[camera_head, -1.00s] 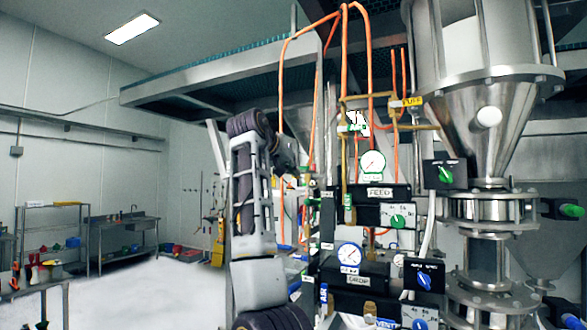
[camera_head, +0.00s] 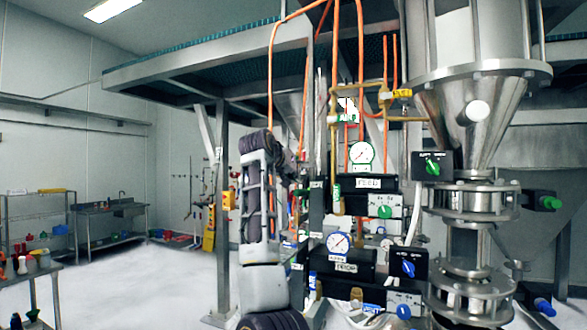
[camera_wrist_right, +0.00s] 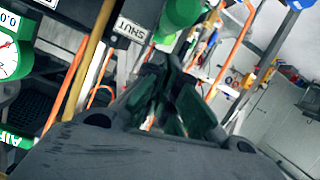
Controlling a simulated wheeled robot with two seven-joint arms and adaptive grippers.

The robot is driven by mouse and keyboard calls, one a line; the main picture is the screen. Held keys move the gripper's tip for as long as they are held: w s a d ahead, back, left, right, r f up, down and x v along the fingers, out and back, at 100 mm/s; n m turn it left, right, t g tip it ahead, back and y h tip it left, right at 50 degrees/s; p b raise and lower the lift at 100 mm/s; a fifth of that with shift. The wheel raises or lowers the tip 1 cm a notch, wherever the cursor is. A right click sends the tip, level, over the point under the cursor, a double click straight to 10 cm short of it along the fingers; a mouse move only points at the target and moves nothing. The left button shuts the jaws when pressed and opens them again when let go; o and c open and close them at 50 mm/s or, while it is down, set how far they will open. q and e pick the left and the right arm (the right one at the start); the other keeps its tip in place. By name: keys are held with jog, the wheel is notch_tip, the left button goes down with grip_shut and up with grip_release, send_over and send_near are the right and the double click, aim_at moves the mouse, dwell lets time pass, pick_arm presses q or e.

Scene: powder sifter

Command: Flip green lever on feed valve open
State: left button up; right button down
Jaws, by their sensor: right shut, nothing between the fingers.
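The feed valve panel, a black box labelled FEED (camera_head: 368,183) with a white gauge above it, stands right of centre in the head view. A white SHUT label shows in the right wrist view (camera_wrist_right: 130,30), with a green cylindrical handle (camera_wrist_right: 182,18) just right of it, cut off by the top edge. That handle looks like the valve's lever. My right gripper (camera_head: 302,166) is at the panel's left side in the head view, largely hidden behind my own wrist. In the wrist view its fingers (camera_wrist_right: 175,105) are shut and empty, below the green handle; contact cannot be told. My left gripper is out of view.
A lower black box labelled DROP (camera_head: 346,267) sits under the feed panel. Orange hoses (camera_head: 272,80) hang near my right arm. A steel hopper (camera_head: 470,110) stands at right. The floor at left is open, with a steel table (camera_head: 110,215) behind.

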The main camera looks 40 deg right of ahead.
aim_at(306, 193)
jog(key=shift+s+f, duration=0.2)
jog(key=shift+f, duration=0.6)
jog(key=shift+f, duration=0.15)
jog(key=shift+f+h+b, duration=0.25)
jog(key=shift+h+b, duration=0.25)
jog(key=shift+b, duration=0.3)
jog(key=shift+s+f+h+b, duration=0.1)
jog(key=shift+f+h+b, duration=0.2)
jog(key=shift+b, duration=0.5)
jog(key=shift+t, duration=0.3)
